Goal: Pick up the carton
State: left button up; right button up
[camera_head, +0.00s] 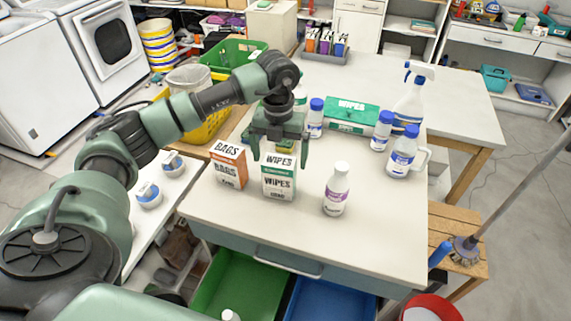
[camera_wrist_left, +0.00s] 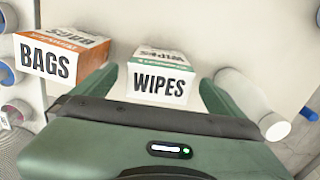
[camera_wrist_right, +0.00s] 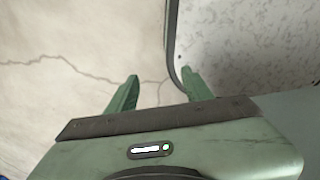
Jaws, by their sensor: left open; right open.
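A white and green WIPES carton (camera_head: 279,184) stands upright on the white table, near its front left. My left gripper (camera_head: 280,157) is open and points down over this carton. In the left wrist view the carton's white top (camera_wrist_left: 160,83) lies between the two spread fingers (camera_wrist_left: 155,85), with a gap on each side. An orange and white BAGS carton (camera_head: 229,167) stands just left of it and also shows in the left wrist view (camera_wrist_left: 62,52). My right gripper (camera_wrist_right: 160,75) is open and empty, away from the table items; the head view does not show it.
A white bottle with a purple label (camera_head: 336,190) stands right of the WIPES carton. Behind are a green WIPES box (camera_head: 352,115), blue-capped bottles (camera_head: 402,152) and a spray bottle (camera_head: 410,105). The table's front right is clear. Green (camera_head: 240,285) and blue bins sit below.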

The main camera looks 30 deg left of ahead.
aim_at(280, 176)
pick_arm(q)
jog(key=shift+w+a, duration=0.1)
jog(key=shift+w, duration=0.1)
jog(key=shift+f, duration=0.4)
jog(key=shift+s+f+p, duration=0.2)
jog(key=shift+f+p, duration=0.3)
jog(key=shift+f, duration=0.35)
jog(key=f, duration=0.1)
jog(key=f+p, duration=0.1)
jog(key=f, duration=0.1)
jog(key=f+p, duration=0.1)
jog(key=shift+s+d+f, duration=0.2)
jog(key=shift+s+f, duration=0.05)
jog(key=shift+s, duration=0.05)
jog(key=shift+f, duration=0.3)
jog(key=c, duration=1.3)
jog(key=shift+c, duration=0.3)
jog(key=shift+r, duration=0.15)
